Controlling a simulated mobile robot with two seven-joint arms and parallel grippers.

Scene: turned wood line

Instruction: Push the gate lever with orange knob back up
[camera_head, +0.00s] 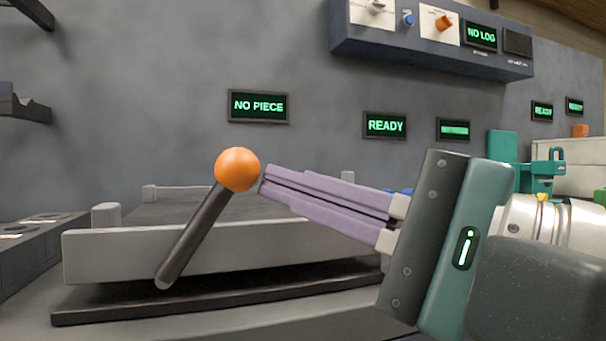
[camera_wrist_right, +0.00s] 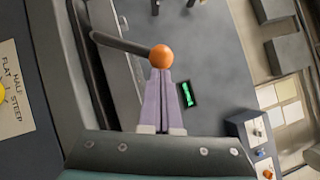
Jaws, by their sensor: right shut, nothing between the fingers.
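The gate lever (camera_head: 190,240) is a dark rod with an orange knob (camera_head: 237,169) at its upper end, leaning up and to the right in the head view. It stands in front of a light grey gate rail (camera_head: 130,256). My right gripper (camera_head: 264,180) is shut and empty, its lilac fingertips right beside the knob on the right. In the right wrist view the knob (camera_wrist_right: 161,57) sits just beyond the fingertips (camera_wrist_right: 160,72); I cannot tell if they touch. My left gripper is not in view.
A grey tray-like bed (camera_head: 240,208) lies behind the rail. On the wall are a "NO PIECE" display (camera_head: 258,106), a "READY" display (camera_head: 385,125) and a control box (camera_head: 430,40) above. A teal fixture (camera_head: 535,172) stands at the right. A grey unit (camera_head: 35,245) is at the left.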

